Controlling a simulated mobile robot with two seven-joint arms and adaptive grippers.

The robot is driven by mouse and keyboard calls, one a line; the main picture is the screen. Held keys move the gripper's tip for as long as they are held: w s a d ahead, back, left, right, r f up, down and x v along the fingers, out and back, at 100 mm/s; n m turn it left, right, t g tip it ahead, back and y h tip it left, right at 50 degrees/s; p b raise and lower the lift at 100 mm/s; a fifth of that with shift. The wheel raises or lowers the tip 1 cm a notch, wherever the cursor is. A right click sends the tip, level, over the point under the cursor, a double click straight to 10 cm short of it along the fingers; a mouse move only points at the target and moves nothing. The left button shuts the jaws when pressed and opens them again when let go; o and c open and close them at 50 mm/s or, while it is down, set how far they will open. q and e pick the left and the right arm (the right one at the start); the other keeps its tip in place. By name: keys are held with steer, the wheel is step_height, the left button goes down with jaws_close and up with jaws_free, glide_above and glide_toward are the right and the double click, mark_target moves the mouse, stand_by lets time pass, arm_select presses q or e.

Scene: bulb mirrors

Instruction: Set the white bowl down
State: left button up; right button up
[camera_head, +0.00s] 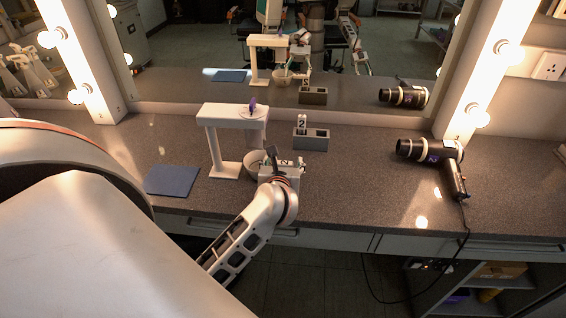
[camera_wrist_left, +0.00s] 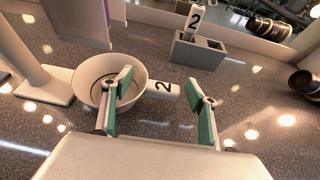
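The white bowl (camera_head: 251,158) is upright at the counter, beside the white stand (camera_head: 223,112). In the left wrist view the bowl (camera_wrist_left: 88,83) has a tab marked 2 (camera_wrist_left: 162,88) on its right side. My left gripper (camera_head: 279,165) is open at the bowl's right side. In the wrist view its fingers (camera_wrist_left: 165,103) are wide apart. The left finger overlaps the bowl's inside and the right finger is clear of it, with the tab between them. I cannot tell whether a finger touches the bowl. My right gripper is not in view.
A grey two-slot holder (camera_head: 311,143) with an upright 2 marker (camera_head: 301,124) stands behind. A blue mat (camera_head: 172,180) lies left of the stand. A hair dryer (camera_head: 431,152) lies at the right, its cord over the front edge. Counter between gripper and dryer is clear. A mirror is behind.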

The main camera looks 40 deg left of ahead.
arm_select(q)
steer(key=shift+r, duration=0.1)
steer(key=shift+s+d+r, duration=0.1)
steer(key=shift+s+d, duration=0.05)
steer(key=v, duration=1.1)
steer(key=shift+s+r, duration=0.15)
steer(key=shift+s, duration=0.15)
steer(key=shift+d, duration=0.1)
